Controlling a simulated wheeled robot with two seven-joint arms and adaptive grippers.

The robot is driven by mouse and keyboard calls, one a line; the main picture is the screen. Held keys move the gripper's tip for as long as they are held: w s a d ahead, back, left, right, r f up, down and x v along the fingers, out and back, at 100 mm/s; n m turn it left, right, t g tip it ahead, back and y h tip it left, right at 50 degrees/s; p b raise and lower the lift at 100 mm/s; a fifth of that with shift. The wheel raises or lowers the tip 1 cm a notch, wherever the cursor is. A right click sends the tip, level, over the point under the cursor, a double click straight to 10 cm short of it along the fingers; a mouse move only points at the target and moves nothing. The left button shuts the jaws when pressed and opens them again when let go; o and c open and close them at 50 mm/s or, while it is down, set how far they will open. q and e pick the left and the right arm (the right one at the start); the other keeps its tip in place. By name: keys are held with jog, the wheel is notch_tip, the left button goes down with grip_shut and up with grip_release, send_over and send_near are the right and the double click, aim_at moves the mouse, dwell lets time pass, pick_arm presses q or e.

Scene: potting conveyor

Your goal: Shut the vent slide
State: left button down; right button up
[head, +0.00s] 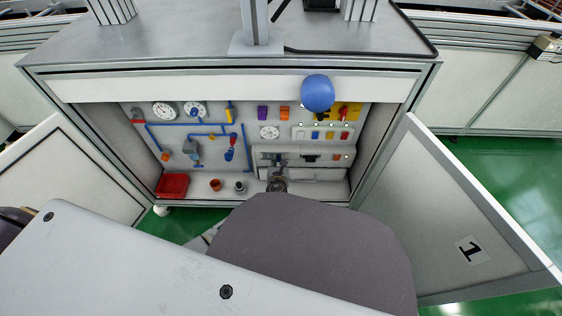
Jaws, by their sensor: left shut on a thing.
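The vent slide seems to be in the pale grey vent unit (325,157) at the lower right of the panel inside the open cabinet. A dark piece shows near the middle of that unit, too small to read. My left gripper (276,163) is at the left end of the unit, small and partly hidden by its own wrist. It is shut on a small part there, apparently the slide's handle. How far the slide stands open cannot be told. My right gripper is not in view.
Cabinet doors stand open at left (75,175) and right (450,215). A blue ball (317,93) is in front of the panel's upper right. Blue pipes (208,134), gauges (164,111) and coloured switches fill the panel. A red bin (172,186) and small pots (215,185) stand below.

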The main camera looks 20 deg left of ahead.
pick_arm(q)
jog(key=shift+s+a, duration=0.1)
jog(key=shift+a, duration=0.25)
jog(key=c, duration=1.4)
grip_release()
jog(key=shift+a, duration=0.15)
jog(key=shift+s, duration=0.15)
jog(key=shift+v, duration=3.7)
